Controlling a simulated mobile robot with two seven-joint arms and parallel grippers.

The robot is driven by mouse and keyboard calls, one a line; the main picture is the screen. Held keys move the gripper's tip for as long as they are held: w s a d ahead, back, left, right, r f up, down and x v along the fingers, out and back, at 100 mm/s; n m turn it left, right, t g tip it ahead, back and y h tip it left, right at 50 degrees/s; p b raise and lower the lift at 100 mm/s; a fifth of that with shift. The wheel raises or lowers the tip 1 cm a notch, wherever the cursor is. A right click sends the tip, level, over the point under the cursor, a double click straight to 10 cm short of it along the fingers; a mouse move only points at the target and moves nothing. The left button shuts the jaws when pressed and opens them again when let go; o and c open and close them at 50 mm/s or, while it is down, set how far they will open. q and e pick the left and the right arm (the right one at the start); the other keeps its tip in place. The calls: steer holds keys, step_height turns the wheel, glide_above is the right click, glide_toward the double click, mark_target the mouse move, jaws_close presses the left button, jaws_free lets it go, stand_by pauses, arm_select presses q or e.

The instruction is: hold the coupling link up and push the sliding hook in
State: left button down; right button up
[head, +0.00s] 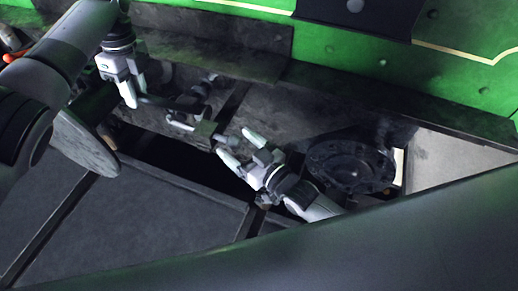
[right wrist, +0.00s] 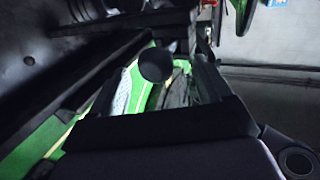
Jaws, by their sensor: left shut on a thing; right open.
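My left gripper (head: 130,100) points down at the upper left in the head view, shut on the near end of the dark coupling link (head: 160,101). The link runs right from the fingers toward dark fittings on the beam. The sliding hook (head: 204,129) seems to be the grey-green piece with a thin bent rod on its left, below the link. My right gripper (head: 239,146) is open and empty just right of it, its fingertips pointing left toward it. I cannot tell whether they touch. The right wrist view is dark and does not clearly show hook or link.
A round dark buffer (head: 350,165) stands right of my right gripper, close to its wrist. A green body panel (head: 330,62) lies behind the dark beam. A grey round plate (head: 86,143) is at left. A dark gap opens below the hook.

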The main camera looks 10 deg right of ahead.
arm_select(q)
steer(key=shift+d+f, duration=0.15)
steer(key=shift+d, duration=0.2)
steer(key=c, duration=0.9)
jaws_free()
steer(key=shift+o, duration=0.5)
steer(key=shift+w+f, duration=0.1)
steer(key=shift+w, duration=0.1)
steer(key=shift+s, duration=0.1)
arm_select(e)
steer(key=v, duration=0.7)
steer(key=shift+d, duration=0.15)
arm_select(q)
steer(key=shift+a+r, duration=0.2)
arm_select(e)
steer(key=shift+f, duration=0.1)
arm_select(q)
steer(key=shift+r, duration=0.1)
